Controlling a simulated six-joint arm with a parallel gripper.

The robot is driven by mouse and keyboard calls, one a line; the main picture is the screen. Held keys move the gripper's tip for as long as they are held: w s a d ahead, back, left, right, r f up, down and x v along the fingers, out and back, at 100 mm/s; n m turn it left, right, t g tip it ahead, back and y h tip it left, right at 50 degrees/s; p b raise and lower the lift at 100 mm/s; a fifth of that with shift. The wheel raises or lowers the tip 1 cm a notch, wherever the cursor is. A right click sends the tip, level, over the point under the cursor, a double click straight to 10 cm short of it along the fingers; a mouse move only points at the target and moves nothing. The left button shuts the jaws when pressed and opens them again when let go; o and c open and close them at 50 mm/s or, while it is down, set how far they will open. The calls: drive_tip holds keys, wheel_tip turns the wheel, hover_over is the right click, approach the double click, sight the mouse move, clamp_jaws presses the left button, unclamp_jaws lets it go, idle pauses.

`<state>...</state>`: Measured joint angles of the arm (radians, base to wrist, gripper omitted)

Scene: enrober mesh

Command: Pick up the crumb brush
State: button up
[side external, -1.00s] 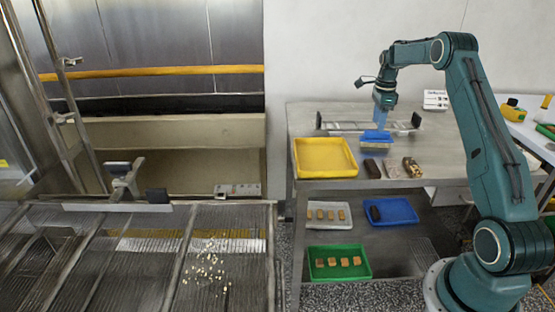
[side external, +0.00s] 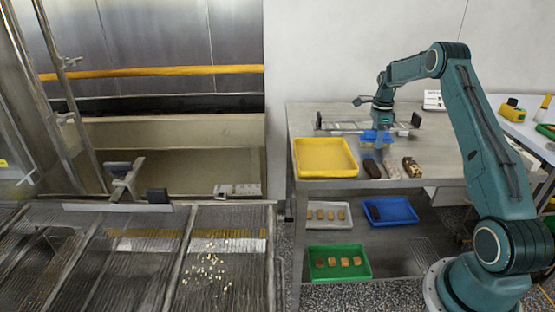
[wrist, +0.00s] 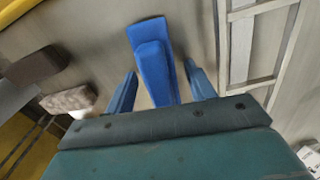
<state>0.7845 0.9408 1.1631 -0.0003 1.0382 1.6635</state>
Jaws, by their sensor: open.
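The crumb brush (side external: 370,136) is a blue block on the steel table, between the metal rack and the small blocks. In the wrist view the brush (wrist: 155,65) shows a raised blue handle on a wider blue base. My gripper (side external: 378,146) is low over the brush and partly covers it in the side view. In the wrist view my gripper (wrist: 161,70) is open, with one blue finger on each side of the brush. Gaps show between the fingers and the handle. The brush's underside is hidden in the wrist view.
A yellow tray (side external: 325,171) stands left of the brush. A metal rack (side external: 345,127) lies behind. Crumbs (side external: 210,265) lie on the mesh conveyor at left.

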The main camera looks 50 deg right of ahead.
idle(0.5)
drive_tip(key=c, duration=1)
wheel_tip(320, 180, up, 20)
idle(0.3)
idle(0.4)
